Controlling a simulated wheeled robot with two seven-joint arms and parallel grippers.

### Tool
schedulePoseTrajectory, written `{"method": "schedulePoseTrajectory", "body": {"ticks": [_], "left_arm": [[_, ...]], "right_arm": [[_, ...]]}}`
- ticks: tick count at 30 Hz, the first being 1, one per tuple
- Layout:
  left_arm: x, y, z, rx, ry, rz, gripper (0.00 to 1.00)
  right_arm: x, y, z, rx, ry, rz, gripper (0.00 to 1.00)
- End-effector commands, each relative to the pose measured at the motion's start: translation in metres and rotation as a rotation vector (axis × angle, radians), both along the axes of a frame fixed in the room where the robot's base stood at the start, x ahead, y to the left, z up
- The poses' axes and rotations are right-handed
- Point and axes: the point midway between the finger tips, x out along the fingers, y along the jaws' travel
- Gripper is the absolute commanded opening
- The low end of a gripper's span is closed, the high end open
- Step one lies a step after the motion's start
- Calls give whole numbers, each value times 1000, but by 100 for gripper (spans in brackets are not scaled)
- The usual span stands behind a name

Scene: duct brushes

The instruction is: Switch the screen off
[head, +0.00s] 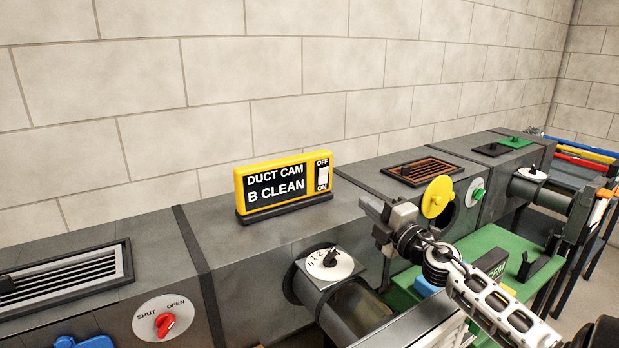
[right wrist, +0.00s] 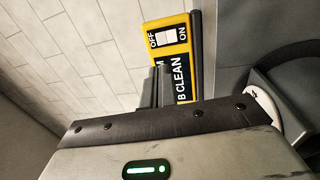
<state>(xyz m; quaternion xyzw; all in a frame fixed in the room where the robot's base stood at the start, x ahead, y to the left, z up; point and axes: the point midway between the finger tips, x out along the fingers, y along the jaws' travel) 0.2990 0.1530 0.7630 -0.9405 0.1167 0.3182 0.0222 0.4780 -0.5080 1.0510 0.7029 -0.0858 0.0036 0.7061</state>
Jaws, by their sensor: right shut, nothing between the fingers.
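The screen is a yellow-framed box (head: 240,190) standing on the grey duct in the head view. Its black display reads "DUCT CAM" and "B CLEAN" in lit white letters. A white rocker switch (head: 323,176) sits at its right end, with OFF above and ON below. Which side is pressed I cannot tell. My right gripper (head: 372,208) is to the right of the screen, apart from it, shut and empty. In the right wrist view the screen (right wrist: 185,75) and its switch (right wrist: 165,38) show beyond my dark fingers, which hide part of the display. My left gripper is out of view.
A dial (head: 330,263) on a round duct stub is in front of the screen. A red SHUT/OPEN knob (head: 166,325) is at lower left. A yellow disc (head: 437,197) and rusty grille (head: 420,172) lie to the right. The duct top around the screen is clear.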

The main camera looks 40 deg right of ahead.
Motion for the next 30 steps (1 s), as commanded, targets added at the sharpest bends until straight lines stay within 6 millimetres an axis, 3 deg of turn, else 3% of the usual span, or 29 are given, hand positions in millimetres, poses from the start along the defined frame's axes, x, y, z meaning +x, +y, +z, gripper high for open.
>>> {"method": "schedulePoseTrajectory", "body": {"ticks": [14,30], "left_arm": [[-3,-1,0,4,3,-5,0],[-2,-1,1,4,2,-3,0]], "right_arm": [[7,2,0,-3,2,6,0],[94,-9,11,0,0,3,0]]}}
